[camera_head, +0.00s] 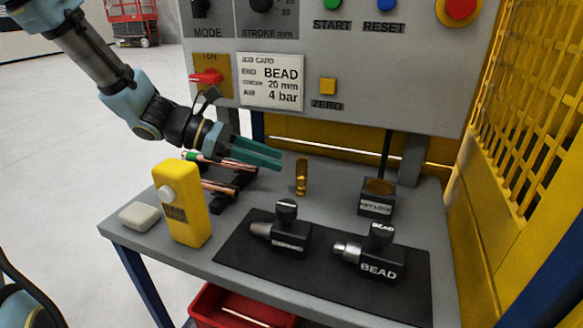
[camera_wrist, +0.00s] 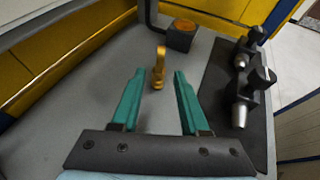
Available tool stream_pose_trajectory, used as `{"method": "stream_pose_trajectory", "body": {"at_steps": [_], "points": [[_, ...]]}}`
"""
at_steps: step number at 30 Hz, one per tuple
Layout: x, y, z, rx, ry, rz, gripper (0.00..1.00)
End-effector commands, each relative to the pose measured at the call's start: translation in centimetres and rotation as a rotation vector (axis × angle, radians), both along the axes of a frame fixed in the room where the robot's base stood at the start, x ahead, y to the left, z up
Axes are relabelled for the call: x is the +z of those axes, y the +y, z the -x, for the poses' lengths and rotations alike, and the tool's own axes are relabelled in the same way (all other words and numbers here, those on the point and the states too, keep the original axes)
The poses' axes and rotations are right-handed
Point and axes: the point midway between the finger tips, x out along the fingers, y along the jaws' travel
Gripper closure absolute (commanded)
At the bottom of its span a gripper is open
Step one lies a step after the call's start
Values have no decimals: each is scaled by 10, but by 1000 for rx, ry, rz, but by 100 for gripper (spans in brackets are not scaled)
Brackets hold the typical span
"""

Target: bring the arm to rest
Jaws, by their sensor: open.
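My gripper (camera_head: 277,161) is above the back middle of the grey workbench (camera_head: 225,262) in the head view, reaching in from the left. Its two teal fingers are apart with nothing between them. In the wrist view my gripper (camera_wrist: 159,76) has its fingers spread, with a small brass upright piece (camera_wrist: 158,68) showing beyond and between the tips. In the head view that brass piece (camera_head: 301,178) stands on the bench to the right of the fingertips. My arm slopes down from the upper left.
A dark rack with copper tubes (camera_head: 220,187) lies under my gripper. A yellow box (camera_head: 181,203) and a pale block (camera_head: 138,217) stand front left. Two black tools, one marked BEAD (camera_head: 378,269), sit on a dark mat (camera_head: 330,298). A control panel (camera_head: 350,75) rises behind; yellow mesh (camera_head: 530,110) stands right.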

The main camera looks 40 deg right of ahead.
Motion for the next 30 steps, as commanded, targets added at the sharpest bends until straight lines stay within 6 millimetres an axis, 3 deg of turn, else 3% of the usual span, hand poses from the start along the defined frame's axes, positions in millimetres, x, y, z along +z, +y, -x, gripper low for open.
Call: {"method": "stream_pose_trajectory", "body": {"at_steps": [6,22,30], "points": [[6,12,-8,0,-1,1,55],[8,12,-8,0,0,0,55],[51,12,-8,0,0,0,55]]}}
